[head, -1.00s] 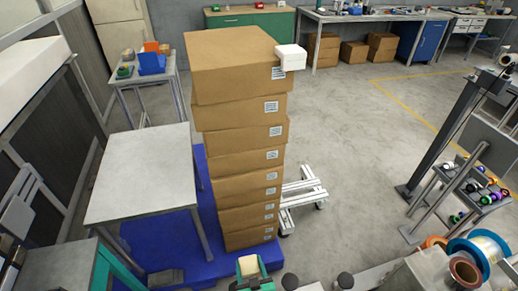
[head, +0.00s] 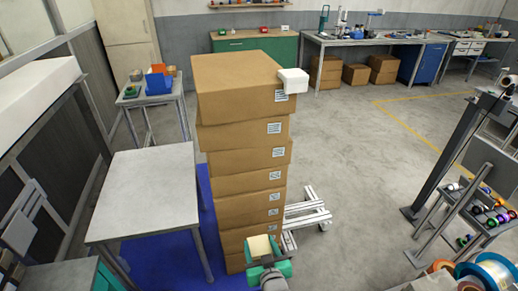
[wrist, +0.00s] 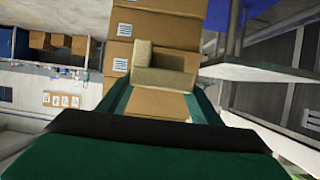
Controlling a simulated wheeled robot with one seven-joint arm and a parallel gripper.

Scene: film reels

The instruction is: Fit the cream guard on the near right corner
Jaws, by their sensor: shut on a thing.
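The cream guard (head: 260,246) is held in my green gripper (head: 266,252) low in front of the cardboard box stack (head: 248,182). The gripper is well below the top box (head: 240,97). In the wrist view the guard (wrist: 165,72) shows as an angled piece with raised walls at the ends of the jaws (wrist: 163,98), with boxes behind it. Where the jaws touch the cream guard is partly hidden.
A low metal frame cart (head: 308,214) is to the right. A rack with spools (head: 480,208) stands further right. The floor between is open.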

